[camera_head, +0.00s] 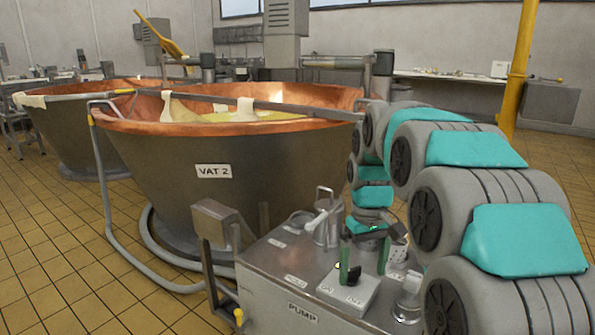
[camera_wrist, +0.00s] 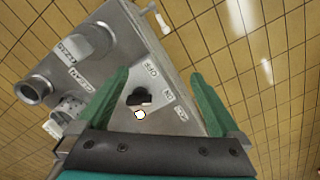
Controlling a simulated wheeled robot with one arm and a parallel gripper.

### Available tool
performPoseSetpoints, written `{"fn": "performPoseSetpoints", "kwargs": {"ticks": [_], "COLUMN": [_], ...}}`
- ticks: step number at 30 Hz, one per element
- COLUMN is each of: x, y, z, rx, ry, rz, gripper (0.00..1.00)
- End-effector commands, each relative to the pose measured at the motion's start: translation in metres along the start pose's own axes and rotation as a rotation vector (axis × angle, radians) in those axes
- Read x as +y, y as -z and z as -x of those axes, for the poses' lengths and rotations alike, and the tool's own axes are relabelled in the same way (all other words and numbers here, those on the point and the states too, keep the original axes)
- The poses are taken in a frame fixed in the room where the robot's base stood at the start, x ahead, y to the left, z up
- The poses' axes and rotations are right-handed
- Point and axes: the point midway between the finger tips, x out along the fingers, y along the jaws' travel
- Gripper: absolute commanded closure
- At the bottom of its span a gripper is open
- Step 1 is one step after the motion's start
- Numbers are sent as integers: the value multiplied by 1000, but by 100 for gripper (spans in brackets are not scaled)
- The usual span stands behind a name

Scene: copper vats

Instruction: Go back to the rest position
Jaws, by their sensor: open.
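My gripper (camera_head: 362,277) is over the grey metal pump box (camera_head: 262,285), with its two green fingers pointing down. The fingers are apart and nothing is between them. In the wrist view my gripper (camera_wrist: 160,74) spans a black knob (camera_wrist: 139,98) on a labelled switch panel, below its open fingertips. In the head view the black knob (camera_head: 354,274) shows close to the left finger; I cannot tell whether they touch. A small pale, lit lamp (camera_wrist: 140,115) sits beside the knob. My arm reaches in from the right.
A large copper vat (camera_head: 180,190) marked VAT 2 stands behind the pump box, another vat (camera_head: 65,135) beyond it. A metal canister (camera_head: 327,222) stands on the box near my gripper. A yellow post (camera_head: 517,75) rises at the right. Tiled floor (camera_head: 60,250) is open at the left.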

Motion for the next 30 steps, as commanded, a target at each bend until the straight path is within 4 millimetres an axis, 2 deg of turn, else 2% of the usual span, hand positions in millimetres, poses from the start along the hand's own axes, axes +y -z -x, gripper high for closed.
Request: {"fn": "performPoseSetpoints", "kwargs": {"ticks": [1,11,21,24,30], "x": [-6,-42,-77,-86,-94], "y": [-20,-133,-253,-280,-308], "z": [0,-19,-63,-76,-92], "rx": [-7,-47,-93,-105,-115], "ry": [2,10,14,15,15], "rz": [-15,-122,-239,-267,-300], "gripper": [0,0,0,0,0]}}
